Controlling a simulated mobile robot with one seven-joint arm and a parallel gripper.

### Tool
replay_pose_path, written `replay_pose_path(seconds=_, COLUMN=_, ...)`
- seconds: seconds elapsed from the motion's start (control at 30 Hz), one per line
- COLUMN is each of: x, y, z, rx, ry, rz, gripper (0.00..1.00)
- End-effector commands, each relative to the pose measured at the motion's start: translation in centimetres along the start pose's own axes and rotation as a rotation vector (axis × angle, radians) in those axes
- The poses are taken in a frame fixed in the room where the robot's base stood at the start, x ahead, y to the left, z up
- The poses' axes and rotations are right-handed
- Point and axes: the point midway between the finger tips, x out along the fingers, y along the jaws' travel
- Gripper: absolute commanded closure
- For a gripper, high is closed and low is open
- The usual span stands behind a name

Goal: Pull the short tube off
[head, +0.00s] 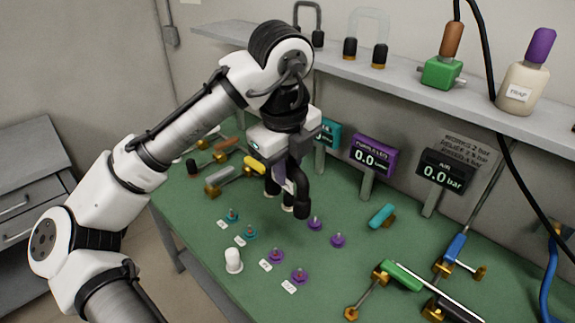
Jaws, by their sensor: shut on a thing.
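My gripper (286,202) points down over the back middle of the green table. It is shut on a small purple and pale piece (289,186), mostly hidden between the dark fingers. I cannot tell whether this is the short tube, or whether it is still joined to a fitting below. A dark U-shaped tube (307,8) and a clear U-shaped tube (368,18) stand on the shelf, away from my gripper.
Purple ports (315,223) and teal ports (250,232) stand upright on the table (345,275). A white cap (233,260) stands at front left. Purple (373,160) and black (442,175) displays stand behind. Brass-ended valves and a green block (402,275) fill the right.

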Motion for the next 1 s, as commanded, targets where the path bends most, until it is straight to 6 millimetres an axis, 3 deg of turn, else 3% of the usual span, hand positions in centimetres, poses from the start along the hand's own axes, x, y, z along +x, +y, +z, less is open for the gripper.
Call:
replay_pose_path(seconds=0.7, x=-3.4, y=-0.5, z=0.3, rx=0.000, ry=0.000, rz=0.000, gripper=1.00)
replay_pose_path(seconds=1.0, x=-3.5, y=-0.5, z=0.3, rx=0.000, ry=0.000, rz=0.000, gripper=1.00)
